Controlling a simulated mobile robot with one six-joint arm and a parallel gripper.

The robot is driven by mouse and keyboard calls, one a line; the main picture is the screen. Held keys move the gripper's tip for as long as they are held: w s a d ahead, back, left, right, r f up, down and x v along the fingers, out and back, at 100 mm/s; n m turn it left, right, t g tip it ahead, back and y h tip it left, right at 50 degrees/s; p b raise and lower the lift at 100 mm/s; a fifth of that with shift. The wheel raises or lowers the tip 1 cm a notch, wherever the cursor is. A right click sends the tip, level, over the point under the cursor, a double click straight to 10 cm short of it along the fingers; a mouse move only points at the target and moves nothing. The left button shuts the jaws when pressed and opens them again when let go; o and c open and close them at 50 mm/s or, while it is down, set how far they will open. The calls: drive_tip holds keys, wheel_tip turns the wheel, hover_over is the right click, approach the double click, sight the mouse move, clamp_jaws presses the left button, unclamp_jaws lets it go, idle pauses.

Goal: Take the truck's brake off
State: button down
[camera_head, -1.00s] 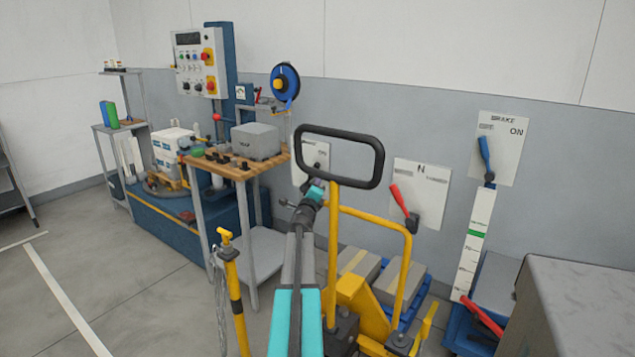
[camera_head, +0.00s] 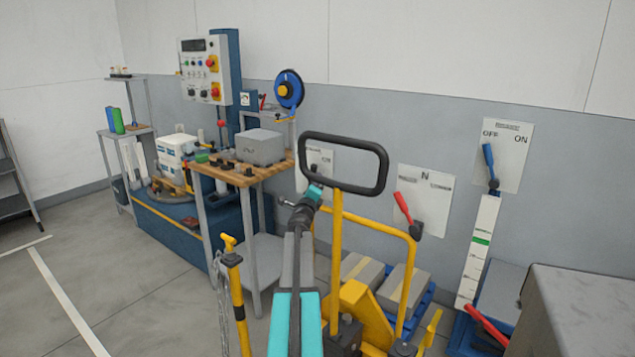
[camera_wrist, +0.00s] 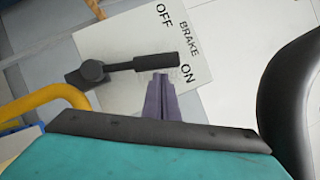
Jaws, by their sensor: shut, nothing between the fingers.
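In the wrist view a white plate (camera_wrist: 115,40) reads OFF, BRAKE and ON. Its dark lever (camera_wrist: 140,63) points toward the lettered side, nearer ON than OFF. My gripper (camera_wrist: 161,78) is shut and empty, its fingertips right beside the lever's grip on the ON side; whether they touch is unclear. In the head view this appears to be the plate (camera_head: 322,166) behind the black loop handle (camera_head: 345,139) of the yellow pallet truck (camera_head: 362,312). My arm reaches up there, and its fingertips are hard to make out.
A plate marked N (camera_head: 437,215) with a red lever (camera_head: 402,207) and an OFF/ON plate (camera_head: 512,165) with a blue lever (camera_head: 488,160) hang to the right. A wooden-topped table (camera_head: 243,177), yellow post (camera_head: 234,285) and grey box (camera_head: 585,310) stand nearby. Floor is clear at left.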

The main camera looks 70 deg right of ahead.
drive_tip(key=shift+a, duration=0.15)
drive_tip(key=r+b+v, duration=0.1)
drive_tip(key=v, duration=0.8)
drive_tip(key=shift+s+a, duration=0.3)
drive_tip(key=shift+s, duration=0.05)
drive_tip(key=shift+f, duration=0.1)
idle(0.4)
